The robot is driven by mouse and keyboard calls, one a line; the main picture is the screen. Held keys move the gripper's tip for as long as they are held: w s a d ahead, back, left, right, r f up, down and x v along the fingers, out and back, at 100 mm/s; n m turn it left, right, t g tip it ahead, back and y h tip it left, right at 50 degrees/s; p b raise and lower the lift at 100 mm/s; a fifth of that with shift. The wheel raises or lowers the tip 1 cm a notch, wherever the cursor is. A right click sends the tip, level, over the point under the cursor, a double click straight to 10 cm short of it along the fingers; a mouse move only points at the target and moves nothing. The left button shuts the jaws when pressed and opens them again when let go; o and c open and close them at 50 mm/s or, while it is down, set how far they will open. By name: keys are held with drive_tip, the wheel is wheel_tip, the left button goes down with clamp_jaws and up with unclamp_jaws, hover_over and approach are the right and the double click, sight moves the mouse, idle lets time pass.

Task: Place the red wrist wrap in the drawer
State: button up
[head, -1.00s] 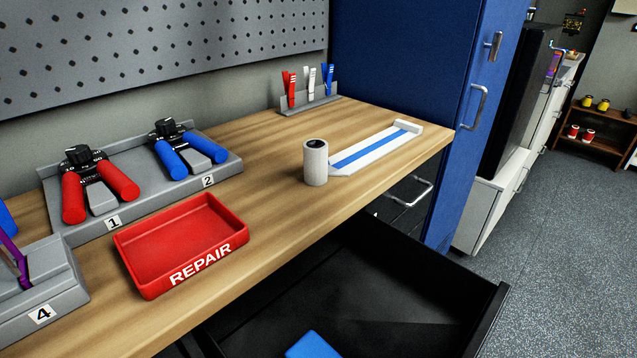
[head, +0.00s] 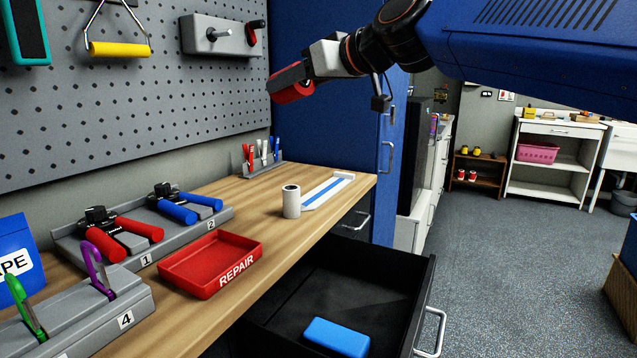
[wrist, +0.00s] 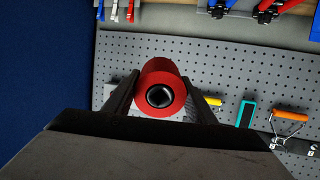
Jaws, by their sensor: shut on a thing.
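The red wrist wrap (head: 292,93) is a short red roll held high above the bench in the head view. My gripper (head: 288,80) is shut on it. In the wrist view the wrap (wrist: 161,80) shows end-on, with a dark hollow centre, between the two fingers of my gripper (wrist: 160,95). The black drawer (head: 424,290) is pulled open below the bench, at the lower middle of the head view. A blue block-like item (head: 337,337) lies in its near part; the rest of the visible floor is bare. The gripper is well above and to the left of the drawer.
On the wooden bench (head: 262,205) stand a red REPAIR tray (head: 210,262), a white roll (head: 291,203), a white-and-blue strip (head: 328,190) and grey holders with hand grips. A pegboard (head: 150,110) is behind. A blue cabinet (head: 330,110) stands beyond the bench.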

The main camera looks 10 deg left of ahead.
drive_tip(key=s+d+f+n+g+h, duration=0.1)
drive_tip(key=s+d+f+g+h, duration=0.1)
drive_tip(key=f, duration=1)
drive_tip(key=s+d+f+n+g+h, duration=0.1)
drive_tip(key=d+f+h, duration=0.5)
drive_tip(key=f, duration=0.7)
drive_tip(key=s+d+f+n+g+h, duration=0.1)
drive_tip(key=s+d+f+g+h, duration=0.2)
drive_tip(key=d+f+g, duration=0.2)
drive_tip(key=shift+d+f+g+h, duration=0.15)
drive_tip(key=shift+d+f, duration=0.35)
drive_tip(key=shift+f, duration=0.8)
drive_tip(key=shift+d+f+g+h, duration=0.1)
drive_tip(key=shift+d+f, duration=0.35)
drive_tip(key=shift+f, duration=0.8)
drive_tip(key=shift+d+f+g+h, duration=0.15)
drive_tip(key=shift+d+f, duration=0.35)
drive_tip(key=shift+f, duration=3.1)
drive_tip(key=o, duration=1.2)
drive_tip(key=shift+o, duration=0.4)
